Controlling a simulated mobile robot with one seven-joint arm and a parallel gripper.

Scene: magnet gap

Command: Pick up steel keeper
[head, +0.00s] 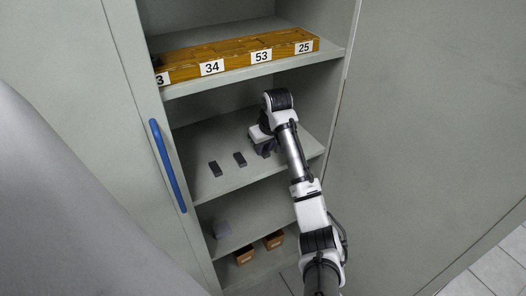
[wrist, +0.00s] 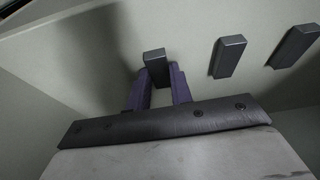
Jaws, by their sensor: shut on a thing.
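My gripper (wrist: 160,88) is shut on a small dark grey block, taken as the steel keeper (wrist: 155,66); the block stands up between the two purple fingers in the wrist view. In the head view my gripper (head: 266,148) is at the right part of the middle shelf, and the arm hides the held block. Two similar dark blocks lie apart on the shelf: one block (head: 239,159) nearer my gripper and another block (head: 215,169) farther left. They also show in the wrist view, right of my fingers. Whether the held block touches the shelf cannot be told.
The cabinet's middle shelf (head: 200,148) has bare room left of the blocks. A blue door handle (head: 167,165) is at left.

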